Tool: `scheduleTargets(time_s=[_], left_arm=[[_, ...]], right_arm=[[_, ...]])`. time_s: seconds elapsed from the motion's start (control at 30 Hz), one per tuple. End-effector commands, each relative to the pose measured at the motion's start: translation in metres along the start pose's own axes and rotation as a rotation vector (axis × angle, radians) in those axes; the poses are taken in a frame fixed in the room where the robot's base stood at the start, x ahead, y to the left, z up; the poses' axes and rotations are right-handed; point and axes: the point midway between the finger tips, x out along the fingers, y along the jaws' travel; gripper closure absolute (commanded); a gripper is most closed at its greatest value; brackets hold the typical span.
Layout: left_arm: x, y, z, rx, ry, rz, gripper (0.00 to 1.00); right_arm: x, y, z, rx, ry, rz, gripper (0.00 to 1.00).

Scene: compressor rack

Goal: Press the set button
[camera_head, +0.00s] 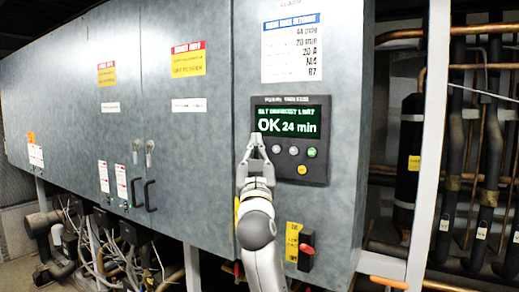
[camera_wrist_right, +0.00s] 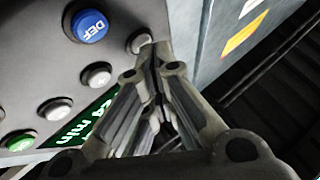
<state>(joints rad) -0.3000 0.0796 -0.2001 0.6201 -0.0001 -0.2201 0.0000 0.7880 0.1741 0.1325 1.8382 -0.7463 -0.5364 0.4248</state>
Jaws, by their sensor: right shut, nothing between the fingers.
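The control panel (camera_head: 320,171) is a dark box on the grey cabinet, with a green-lit display (camera_head: 290,121) reading "OK 24 min". Below the display are grey buttons (camera_head: 277,149), a green button (camera_head: 311,152) and a yellow button (camera_head: 302,170). My right gripper (camera_head: 256,140) is shut and empty, its tips at the panel's left side, hiding part of it. In the right wrist view its tips (camera_wrist_right: 152,48) are beside a grey button (camera_wrist_right: 138,41), near the blue DEF button (camera_wrist_right: 89,25). I cannot tell whether they touch. No "set" label is readable. My left gripper is not in view.
A red-handled switch (camera_head: 306,249) sits on the cabinet below the panel. A white upright post (camera_head: 428,150) and dark pipes stand to the right. Cabinet doors (camera_head: 185,140) with black handles extend left. Cables hang below them.

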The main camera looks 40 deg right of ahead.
Motion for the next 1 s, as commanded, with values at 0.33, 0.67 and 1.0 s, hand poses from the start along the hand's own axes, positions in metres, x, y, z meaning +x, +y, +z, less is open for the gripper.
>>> scheduleTargets(time_s=[0.33, 0.67, 1.0], left_arm=[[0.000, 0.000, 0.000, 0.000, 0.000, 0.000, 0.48], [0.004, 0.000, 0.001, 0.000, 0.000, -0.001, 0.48], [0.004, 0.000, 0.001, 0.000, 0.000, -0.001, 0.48]], right_arm=[[0.001, 0.001, 0.001, -0.001, -0.001, 0.002, 1.00], [-0.009, -0.005, -0.004, 0.000, -0.001, 0.001, 1.00], [-0.011, -0.007, -0.007, -0.001, -0.001, 0.001, 1.00]])
